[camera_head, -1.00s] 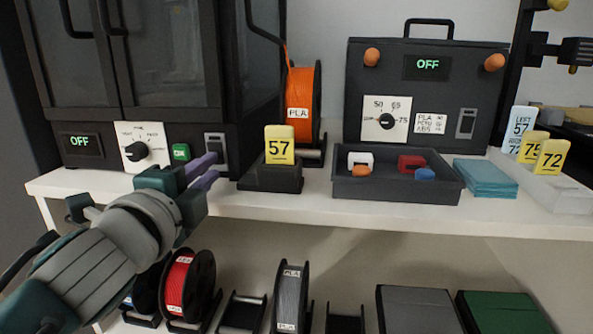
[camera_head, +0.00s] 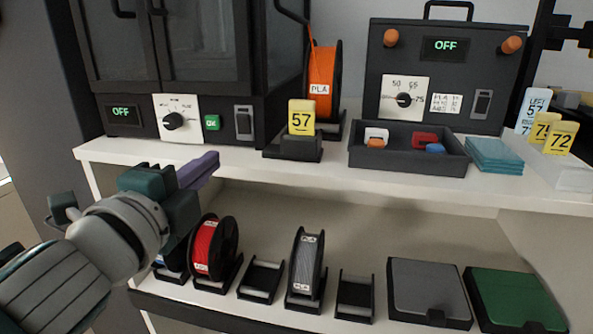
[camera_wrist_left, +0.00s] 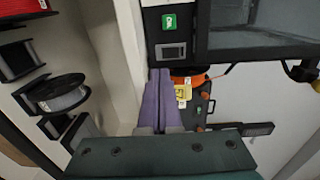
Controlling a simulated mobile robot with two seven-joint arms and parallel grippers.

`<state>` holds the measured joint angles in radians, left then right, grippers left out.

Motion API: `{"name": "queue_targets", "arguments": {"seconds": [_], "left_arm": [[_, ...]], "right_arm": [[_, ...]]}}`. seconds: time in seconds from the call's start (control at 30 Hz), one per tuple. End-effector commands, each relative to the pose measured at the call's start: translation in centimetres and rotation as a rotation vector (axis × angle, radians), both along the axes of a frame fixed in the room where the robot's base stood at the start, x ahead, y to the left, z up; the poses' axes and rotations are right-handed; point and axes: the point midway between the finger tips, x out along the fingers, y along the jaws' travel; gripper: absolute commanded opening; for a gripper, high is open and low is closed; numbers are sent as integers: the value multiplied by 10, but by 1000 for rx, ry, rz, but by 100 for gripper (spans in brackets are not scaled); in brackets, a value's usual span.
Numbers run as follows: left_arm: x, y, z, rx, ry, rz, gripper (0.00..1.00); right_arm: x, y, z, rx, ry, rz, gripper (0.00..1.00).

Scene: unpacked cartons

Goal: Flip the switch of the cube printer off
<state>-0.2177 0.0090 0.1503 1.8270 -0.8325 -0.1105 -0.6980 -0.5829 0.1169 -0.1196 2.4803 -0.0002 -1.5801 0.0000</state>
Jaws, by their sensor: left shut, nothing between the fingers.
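The cube printer (camera_head: 190,60) is the dark cabinet with glass doors at the left of the shelf. Its display (camera_head: 123,114) reads OFF in green. Its front carries a rotary dial (camera_head: 173,121), a green OK button (camera_head: 212,123) and a grey-framed rocker switch (camera_head: 244,123); the switch also shows in the left wrist view (camera_wrist_left: 171,52). My left gripper (camera_head: 205,165), with purple fingers, is shut and empty, below and in front of the printer panel, apart from the switch. My right gripper is not in view.
A second dark box (camera_head: 445,75), also reading OFF, stands right. A dark tray (camera_head: 410,168) holds small blocks.

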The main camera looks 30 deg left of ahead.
Motion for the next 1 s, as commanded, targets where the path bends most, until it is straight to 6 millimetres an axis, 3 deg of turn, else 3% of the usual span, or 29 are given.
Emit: {"name": "queue_targets", "arguments": {"seconds": [0.1, 0.3, 0.87, 1.0], "left_arm": [[-22, -5, -2, -1, 4, 1, 0], [-42, -10, -2, -1, 1, -1, 0], [-45, -11, -1, 0, -1, -1, 0], [-48, -6, 14, -58, 12, 30, 0]], "right_arm": [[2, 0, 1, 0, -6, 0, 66], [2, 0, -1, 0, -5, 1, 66], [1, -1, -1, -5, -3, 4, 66], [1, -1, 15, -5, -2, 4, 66]]}}
